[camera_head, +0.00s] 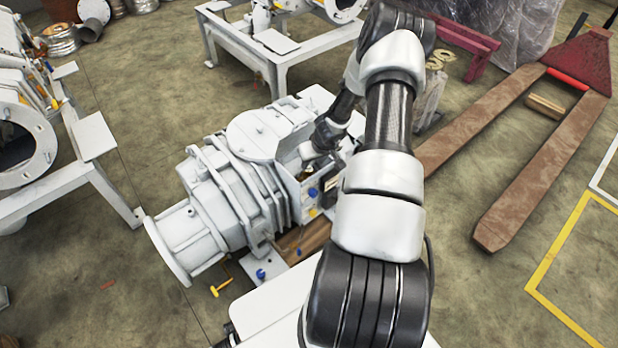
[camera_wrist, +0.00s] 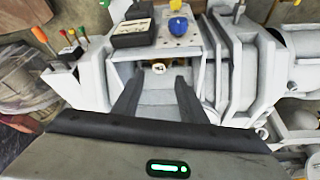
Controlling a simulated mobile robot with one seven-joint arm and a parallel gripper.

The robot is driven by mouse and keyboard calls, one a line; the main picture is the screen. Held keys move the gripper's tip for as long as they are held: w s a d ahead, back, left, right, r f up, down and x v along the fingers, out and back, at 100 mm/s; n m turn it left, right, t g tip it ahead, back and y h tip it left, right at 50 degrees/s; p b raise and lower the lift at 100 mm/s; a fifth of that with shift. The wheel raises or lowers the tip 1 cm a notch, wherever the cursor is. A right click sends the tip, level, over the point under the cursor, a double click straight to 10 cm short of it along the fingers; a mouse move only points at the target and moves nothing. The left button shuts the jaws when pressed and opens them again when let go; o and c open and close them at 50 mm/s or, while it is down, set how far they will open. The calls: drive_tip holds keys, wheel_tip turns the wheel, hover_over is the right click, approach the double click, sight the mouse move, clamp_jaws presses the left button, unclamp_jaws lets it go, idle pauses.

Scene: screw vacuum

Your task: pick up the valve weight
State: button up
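A grey-white screw vacuum pump (camera_head: 225,195) stands in the middle of the head view, with an open box at its right end beside my arm. In the wrist view, a small round pale disc with a brass-coloured part (camera_wrist: 158,67) sits inside the box-like opening; it may be the valve weight, but it is too small to be sure. My gripper (camera_wrist: 159,88) is open, with its two dark fingers pointing into this opening on either side below the disc. Nothing shows between the fingers. In the head view my arm largely hides the gripper.
A blue knob (camera_wrist: 178,27) and a black box (camera_wrist: 133,33) are on top of the housing. Tools with coloured handles (camera_wrist: 42,37) stand at the left. The housing walls are close around my fingers. A pallet jack (camera_head: 540,150) is on the floor at right.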

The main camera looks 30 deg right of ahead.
sight(309, 169)
drive_tip(key=b+x, duration=0.1)
drive_tip(key=x, duration=0.8)
drive_tip(key=shift+w+d+f, duration=0.1)
drive_tip(key=shift+w+f, duration=0.05)
drive_tip(key=shift+w, duration=0.05)
drive_tip(key=c, duration=0.9)
drive_tip(key=shift+c, duration=0.2)
